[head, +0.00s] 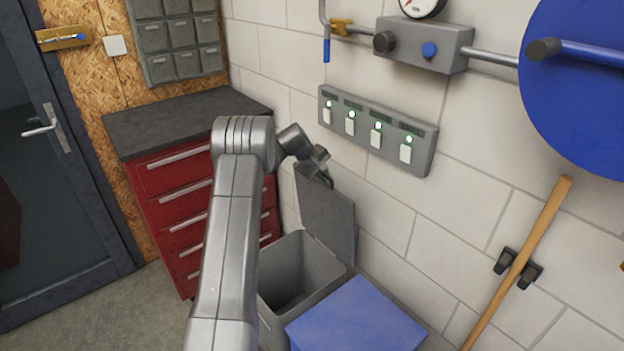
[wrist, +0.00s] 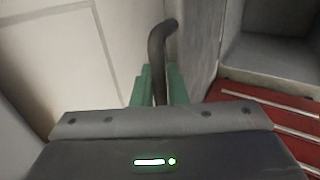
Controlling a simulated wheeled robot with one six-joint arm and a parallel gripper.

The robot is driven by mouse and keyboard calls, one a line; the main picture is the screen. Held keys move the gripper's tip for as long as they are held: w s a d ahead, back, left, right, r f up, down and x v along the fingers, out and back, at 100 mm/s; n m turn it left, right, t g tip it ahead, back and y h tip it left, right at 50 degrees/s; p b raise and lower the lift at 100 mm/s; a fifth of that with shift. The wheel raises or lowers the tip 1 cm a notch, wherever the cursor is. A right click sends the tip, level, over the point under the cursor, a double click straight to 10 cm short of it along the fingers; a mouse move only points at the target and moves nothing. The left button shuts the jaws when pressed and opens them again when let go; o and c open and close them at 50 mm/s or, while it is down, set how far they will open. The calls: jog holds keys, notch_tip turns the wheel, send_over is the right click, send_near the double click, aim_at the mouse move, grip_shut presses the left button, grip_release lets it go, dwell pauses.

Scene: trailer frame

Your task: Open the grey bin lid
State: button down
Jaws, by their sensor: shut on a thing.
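The grey bin (head: 272,322) stands on the floor by the wall, and I can see into its dark inside. Its grey lid (head: 327,215) is raised and stands nearly upright on the wall side of the opening. My gripper (head: 324,178) is at the lid's top edge. In the wrist view, the green fingers of my gripper (wrist: 160,88) are shut on a dark curved handle (wrist: 158,55). The handle is mostly hidden in the head view.
A blue-topped box (head: 357,318) stands right of the bin. A red drawer cabinet (head: 180,205) is to the left. Above the lid, a grey switch panel (head: 376,130) sticks out from the wall. A wooden pole (head: 520,258) is clipped to the wall further right.

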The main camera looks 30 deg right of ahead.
jog(key=shift+w+d+p, duration=0.1)
jog(key=shift+d+p, duration=0.3)
jog(key=shift+d, duration=1.6)
jog(key=c, duration=1.6)
grip_release()
jog(key=shift+r, duration=0.1)
jog(key=shift+o, duration=0.2)
jog(key=shift+a, duration=0.15)
jog(key=b+v, duration=0.3)
jog(key=v, duration=1.1)
